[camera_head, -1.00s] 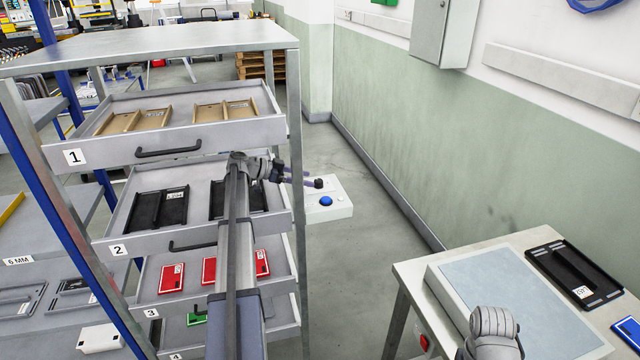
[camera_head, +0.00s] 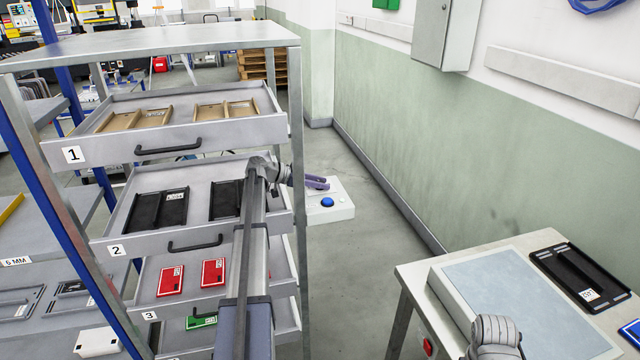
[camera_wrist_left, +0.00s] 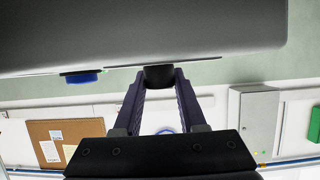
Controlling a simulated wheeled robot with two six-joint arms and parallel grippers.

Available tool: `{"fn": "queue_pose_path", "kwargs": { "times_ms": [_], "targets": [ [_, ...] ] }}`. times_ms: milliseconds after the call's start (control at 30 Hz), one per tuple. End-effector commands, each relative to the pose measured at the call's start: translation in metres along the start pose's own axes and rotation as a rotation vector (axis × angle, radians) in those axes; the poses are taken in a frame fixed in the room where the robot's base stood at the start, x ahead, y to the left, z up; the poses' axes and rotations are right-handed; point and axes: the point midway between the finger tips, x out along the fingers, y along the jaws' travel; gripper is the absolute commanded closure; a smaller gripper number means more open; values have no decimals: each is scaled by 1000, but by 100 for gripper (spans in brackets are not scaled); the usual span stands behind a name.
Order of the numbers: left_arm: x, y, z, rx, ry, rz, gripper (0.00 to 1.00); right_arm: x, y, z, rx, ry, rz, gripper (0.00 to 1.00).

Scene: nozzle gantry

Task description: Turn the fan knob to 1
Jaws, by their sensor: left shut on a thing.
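A pale control box (camera_head: 338,211) sits beside the right side of the drawer rack, with a blue button (camera_head: 327,202) on it. My left gripper (camera_head: 320,183) reaches over the rack to the box, its purple fingers at the knob's place. In the left wrist view the black fan knob (camera_wrist_left: 158,76) sits between the two fingertips, and the gripper is shut on it. The blue button (camera_wrist_left: 82,77) also shows there, left of the fingers. The knob's pointer and any number marks cannot be made out. My right gripper is out of view.
The rack's drawers stand open under my left arm, drawer 1 (camera_head: 190,145) topmost, with trays and red cases inside. At the lower right is a workbench (camera_head: 415,290) with a black tray (camera_head: 575,272). The floor between box and wall is clear.

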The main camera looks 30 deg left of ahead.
Motion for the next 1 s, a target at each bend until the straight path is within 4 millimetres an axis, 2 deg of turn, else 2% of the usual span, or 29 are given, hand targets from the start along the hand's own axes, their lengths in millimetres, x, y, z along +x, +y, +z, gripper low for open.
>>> {"fn": "queue_pose_path", "kwargs": {
  "times_ms": [33,300,533,800,1000],
  "targets": [
    [0,0,0,0,0,0,72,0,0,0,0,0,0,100],
    [0,0,0,0,0,0,100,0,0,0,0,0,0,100],
    [0,2,0,-7,0,-17,100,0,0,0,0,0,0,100],
    [0,4,0,-82,-1,-199,100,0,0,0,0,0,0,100],
    [0,1,0,-104,0,-250,100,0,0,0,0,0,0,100]
  ]
}}
